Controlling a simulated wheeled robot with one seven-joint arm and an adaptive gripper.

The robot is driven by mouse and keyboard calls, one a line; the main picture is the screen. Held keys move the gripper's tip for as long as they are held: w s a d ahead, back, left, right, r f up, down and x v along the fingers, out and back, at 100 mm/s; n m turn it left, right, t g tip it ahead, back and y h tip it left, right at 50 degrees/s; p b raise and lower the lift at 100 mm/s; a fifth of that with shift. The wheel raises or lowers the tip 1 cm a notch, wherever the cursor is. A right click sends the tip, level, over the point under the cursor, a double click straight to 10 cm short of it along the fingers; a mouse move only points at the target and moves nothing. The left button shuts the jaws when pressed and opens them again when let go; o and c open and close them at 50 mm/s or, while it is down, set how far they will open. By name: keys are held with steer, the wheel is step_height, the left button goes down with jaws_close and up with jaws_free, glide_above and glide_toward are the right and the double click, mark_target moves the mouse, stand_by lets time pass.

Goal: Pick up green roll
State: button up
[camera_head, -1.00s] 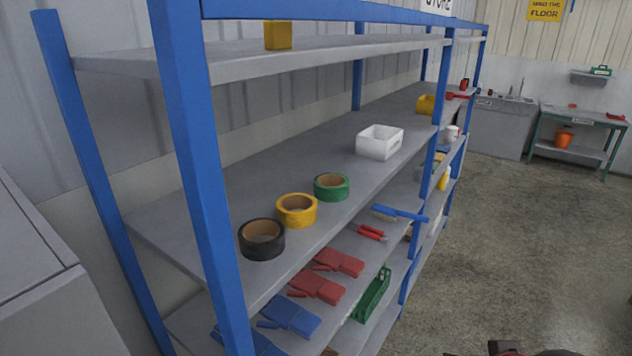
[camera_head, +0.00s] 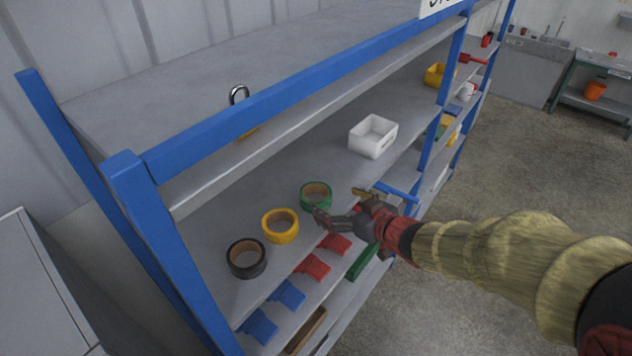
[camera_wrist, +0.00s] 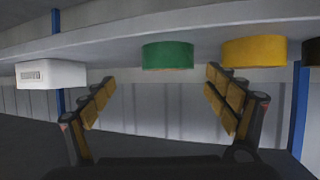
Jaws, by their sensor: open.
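The green roll (camera_head: 307,203) lies flat on the middle shelf near its front edge, at the far end of a row of three rolls. My gripper (camera_head: 338,204) is at the shelf's front edge, just right of the green roll, with its fingers open and apart. In the wrist view, which looks upside down, the green roll (camera_wrist: 168,56) is ahead between the two open fingertips (camera_wrist: 160,84). Nothing is between the fingers, and they do not appear to touch the roll.
A yellow roll (camera_head: 281,236) sits close beside the green one, then a black roll (camera_head: 246,268). A white bin (camera_head: 371,143) stands farther along the shelf. Blue posts and the upper shelf frame it. Red and blue items lie on the shelf below.

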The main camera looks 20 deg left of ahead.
mark_target(318, 194)
steer(key=shift+s+a, duration=0.3)
steer(key=shift+a, duration=0.2)
steer(key=shift+a+y, duration=0.3)
steer(key=shift+a, duration=0.05)
steer(key=shift+g, duration=0.3)
steer(key=x, duration=0.3)
steer(key=p+x, duration=0.1)
steer(key=x, duration=0.3)
steer(key=shift+w+d+f, duration=0.1)
steer(key=shift+w, duration=0.25)
steer(key=shift+c, duration=0.7)
steer(key=c, duration=1.1)
steer(key=shift+c, duration=0.4)
